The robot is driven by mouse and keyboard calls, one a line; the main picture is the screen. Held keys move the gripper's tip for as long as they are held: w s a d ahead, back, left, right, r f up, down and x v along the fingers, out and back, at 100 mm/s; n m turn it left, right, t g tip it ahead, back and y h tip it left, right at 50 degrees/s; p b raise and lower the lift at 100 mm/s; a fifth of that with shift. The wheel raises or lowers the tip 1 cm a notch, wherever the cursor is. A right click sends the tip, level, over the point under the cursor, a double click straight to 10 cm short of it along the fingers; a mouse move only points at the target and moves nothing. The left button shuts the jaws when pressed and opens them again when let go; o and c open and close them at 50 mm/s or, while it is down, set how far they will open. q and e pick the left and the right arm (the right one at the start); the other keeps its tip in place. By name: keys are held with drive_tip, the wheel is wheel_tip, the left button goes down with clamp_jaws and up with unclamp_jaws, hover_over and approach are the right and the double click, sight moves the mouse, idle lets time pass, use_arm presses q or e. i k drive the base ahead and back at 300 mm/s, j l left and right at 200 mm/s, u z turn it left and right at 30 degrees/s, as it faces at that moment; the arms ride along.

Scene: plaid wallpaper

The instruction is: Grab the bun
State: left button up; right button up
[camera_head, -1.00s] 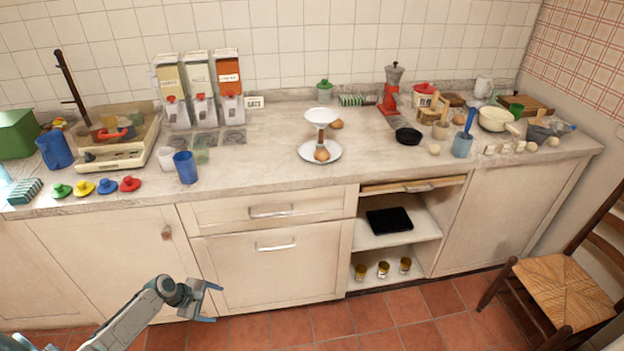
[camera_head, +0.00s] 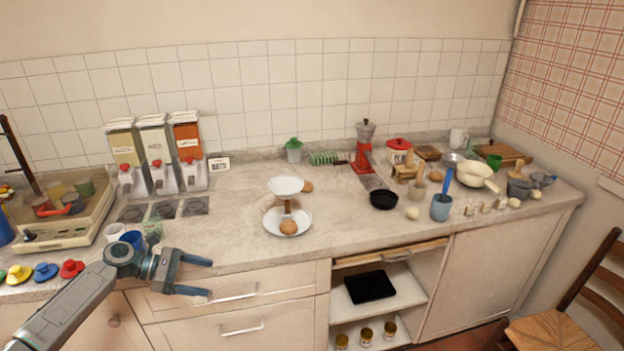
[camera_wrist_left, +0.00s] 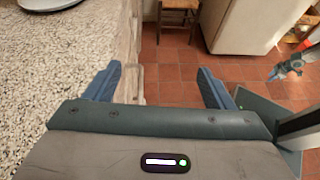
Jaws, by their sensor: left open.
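A round brown bun (camera_head: 288,227) sits on the lower white plate (camera_head: 272,224) of a two-tier stand on the worktop. My left gripper (camera_head: 210,277) is open and empty in front of the worktop's edge, left of and nearer than the stand. The left wrist view shows its open fingers (camera_wrist_left: 160,78) beside the worktop. What looks like my right gripper (camera_wrist_left: 289,66) shows at that view's right edge, too small to read.
Red, blue and yellow lids (camera_head: 72,269) and cups (camera_head: 132,238) stand near the left arm. Dispensers (camera_head: 158,155) stand behind them. The worktop (camera_head: 240,230) between cups and stand is clear.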

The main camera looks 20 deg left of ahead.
sight(308, 186)
drive_tip(key=i, duration=1.55)
